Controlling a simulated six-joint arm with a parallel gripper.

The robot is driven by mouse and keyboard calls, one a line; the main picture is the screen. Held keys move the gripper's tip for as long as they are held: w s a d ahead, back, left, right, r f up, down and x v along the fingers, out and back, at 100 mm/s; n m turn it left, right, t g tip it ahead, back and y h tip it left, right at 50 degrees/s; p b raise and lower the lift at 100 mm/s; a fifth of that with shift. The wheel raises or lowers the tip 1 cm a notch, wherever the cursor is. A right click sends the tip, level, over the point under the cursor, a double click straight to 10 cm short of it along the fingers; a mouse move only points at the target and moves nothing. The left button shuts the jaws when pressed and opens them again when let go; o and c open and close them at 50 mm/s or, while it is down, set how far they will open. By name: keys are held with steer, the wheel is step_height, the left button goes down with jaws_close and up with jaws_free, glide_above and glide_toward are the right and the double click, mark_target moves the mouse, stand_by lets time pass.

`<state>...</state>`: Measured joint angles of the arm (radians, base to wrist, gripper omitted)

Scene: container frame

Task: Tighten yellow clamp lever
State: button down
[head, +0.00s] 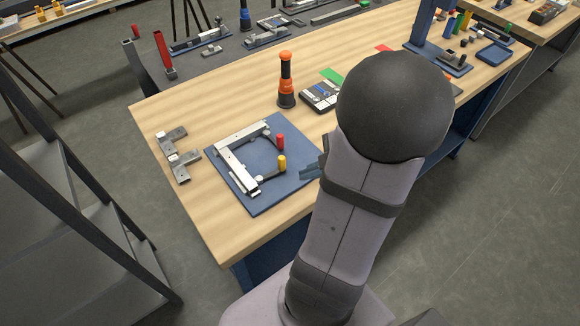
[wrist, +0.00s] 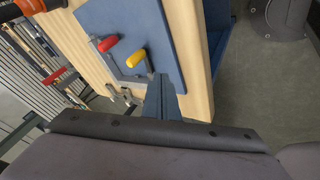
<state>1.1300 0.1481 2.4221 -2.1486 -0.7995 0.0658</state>
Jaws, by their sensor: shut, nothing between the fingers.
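The yellow clamp lever (head: 282,163) sits at the right end of a silver clamp arm on the blue plate (head: 287,188). In the wrist view the yellow lever (wrist: 136,58) shows just beyond my gripper. The red clamp lever (head: 280,141) is behind it, and it also shows in the wrist view (wrist: 107,43). The silver frame (head: 235,172) lies on the plate with both clamps. My gripper (wrist: 158,84) is shut and empty, beside the yellow lever and apart from it in the head view. My arm hides most of the gripper in the head view.
Grey metal brackets (head: 178,158) lie on the wooden table (head: 205,215) left of the plate. An orange and black screwdriver-like tool (head: 286,80) stands behind the plate, next to a grey device (head: 320,96). The wood in front of the plate is clear.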

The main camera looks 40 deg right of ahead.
mark_target(285, 162)
steer(key=b+x, duration=0.1)
steer(key=x, duration=0.5)
steer(key=shift+w+a+f, duration=0.1)
steer(key=shift+f, duration=0.2)
steer(key=shift+w+d+r, duration=0.1)
steer(key=shift+w+d, duration=0.05)
steer(key=shift+w, duration=0.35)
steer(key=shift+w+d, duration=0.15)
steer(key=shift+w, duration=0.4)
steer(key=shift+w+d+p, duration=0.15)
steer(key=shift+w+p, duration=0.1)
steer(key=shift+w, duration=0.2)
steer(key=shift+w+d+p, duration=0.2)
steer(key=shift+w, duration=0.3)
steer(key=shift+w+d+r+p, duration=0.15)
steer(key=shift+w+p, duration=0.2)
steer(key=shift+p, duration=0.3)
steer(key=shift+w+d+p, duration=0.35)
steer(key=shift+w+p, duration=0.25)
steer(key=shift+p, duration=0.3)
